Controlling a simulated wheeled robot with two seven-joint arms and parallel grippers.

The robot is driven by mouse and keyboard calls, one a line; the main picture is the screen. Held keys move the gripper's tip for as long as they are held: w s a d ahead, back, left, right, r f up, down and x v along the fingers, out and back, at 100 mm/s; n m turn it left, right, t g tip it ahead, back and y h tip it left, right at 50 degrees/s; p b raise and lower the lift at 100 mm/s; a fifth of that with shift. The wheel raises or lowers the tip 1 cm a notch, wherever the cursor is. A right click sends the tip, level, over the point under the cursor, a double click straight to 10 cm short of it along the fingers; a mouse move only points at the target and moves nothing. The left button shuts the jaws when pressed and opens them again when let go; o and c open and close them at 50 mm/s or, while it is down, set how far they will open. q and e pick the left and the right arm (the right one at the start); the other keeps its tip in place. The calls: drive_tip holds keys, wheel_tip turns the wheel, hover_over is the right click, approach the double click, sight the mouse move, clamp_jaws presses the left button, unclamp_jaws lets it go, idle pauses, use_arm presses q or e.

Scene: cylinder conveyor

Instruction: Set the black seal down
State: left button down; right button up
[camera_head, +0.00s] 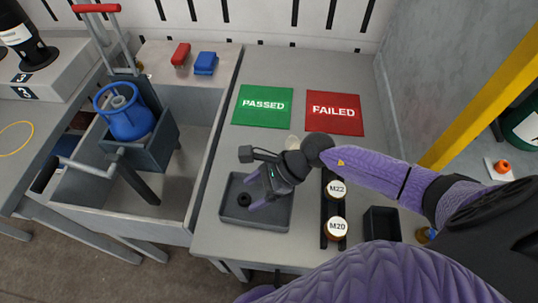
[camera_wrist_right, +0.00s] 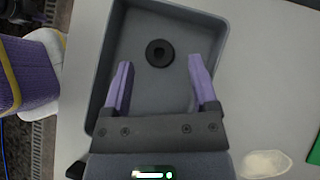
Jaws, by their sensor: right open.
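The black seal (camera_head: 244,199) is a small dark ring lying flat on the floor of the grey tray (camera_head: 226,217) in the head view. In the right wrist view the seal (camera_wrist_right: 160,53) shows whole, with its centre hole, inside the tray (camera_wrist_right: 101,92). My right gripper (camera_head: 254,191) is open and empty, pointing down into the tray over the seal. In the wrist view its two purple fingers stand wide apart, one on each side of the seal and not touching it. My left gripper does not show in either view.
Green PASSED (camera_head: 263,106) and red FAILED (camera_head: 335,113) mats lie behind the tray. Jar lids M22 (camera_head: 337,190) and M20 (camera_head: 336,229) sit in a black rack right of it. A small black bin (camera_head: 382,224) stands further right. A blue cylinder (camera_head: 127,117) is at left.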

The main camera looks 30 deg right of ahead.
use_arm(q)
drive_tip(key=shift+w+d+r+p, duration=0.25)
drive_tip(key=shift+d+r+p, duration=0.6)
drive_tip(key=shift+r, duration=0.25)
use_arm(e)
drive_tip(key=v, duration=1)
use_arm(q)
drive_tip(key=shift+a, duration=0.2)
use_arm(e)
drive_tip(key=shift+d+r, duration=0.1)
